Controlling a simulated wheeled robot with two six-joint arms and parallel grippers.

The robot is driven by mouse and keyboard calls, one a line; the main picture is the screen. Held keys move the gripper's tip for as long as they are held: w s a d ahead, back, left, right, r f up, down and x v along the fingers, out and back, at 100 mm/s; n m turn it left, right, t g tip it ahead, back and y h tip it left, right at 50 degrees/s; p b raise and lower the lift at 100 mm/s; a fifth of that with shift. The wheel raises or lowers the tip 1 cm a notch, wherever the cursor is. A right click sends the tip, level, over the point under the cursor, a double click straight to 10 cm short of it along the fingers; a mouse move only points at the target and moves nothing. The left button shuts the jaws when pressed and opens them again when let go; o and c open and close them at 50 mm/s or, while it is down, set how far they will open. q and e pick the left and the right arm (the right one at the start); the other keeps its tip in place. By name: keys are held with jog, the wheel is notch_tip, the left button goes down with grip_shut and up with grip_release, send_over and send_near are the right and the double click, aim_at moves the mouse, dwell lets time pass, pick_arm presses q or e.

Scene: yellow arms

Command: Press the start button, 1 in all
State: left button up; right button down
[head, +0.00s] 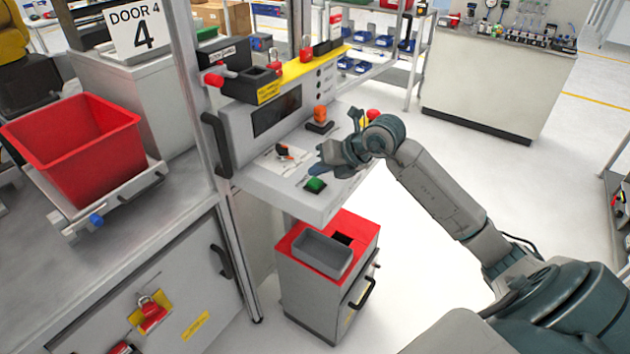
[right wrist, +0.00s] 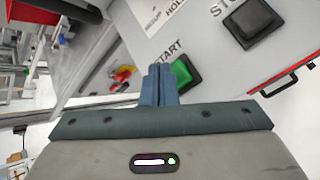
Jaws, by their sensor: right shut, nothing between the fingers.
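The start button is a green square in a black frame. It sits on the light grey sloped panel (head: 290,195), near the front edge, in the head view (head: 315,185). In the right wrist view the green button (right wrist: 181,72) lies beside a partly hidden "START" label (right wrist: 166,52). My right gripper (head: 317,171) is shut and empty, just above and behind the button in the head view. In the right wrist view its blue fingers (right wrist: 160,82) cover the button's left edge. I cannot tell whether they touch it. My left gripper is not in view.
A black square button (right wrist: 252,20) is near the green one. The panel also holds an orange knob (head: 320,114), a red mushroom button (head: 373,115) and a dark rotary switch (head: 282,149). A red-topped cabinet (head: 365,232) stands below. A metal post (head: 186,80) rises at left.

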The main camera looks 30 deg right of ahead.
aim_at(319, 183)
dwell(0.6)
jog(key=shift+f+b, duration=0.45)
jog(key=shift+f+b, duration=0.5)
dwell(0.4)
jog(key=shift+r, duration=0.1)
jog(key=shift+r+p, duration=0.5)
jog(key=shift+r, duration=0.35)
jog(key=shift+r, duration=0.1)
jog(key=shift+r+p, duration=1.5)
jog(key=shift+r, duration=0.95)
jog(key=shift+f, duration=0.1)
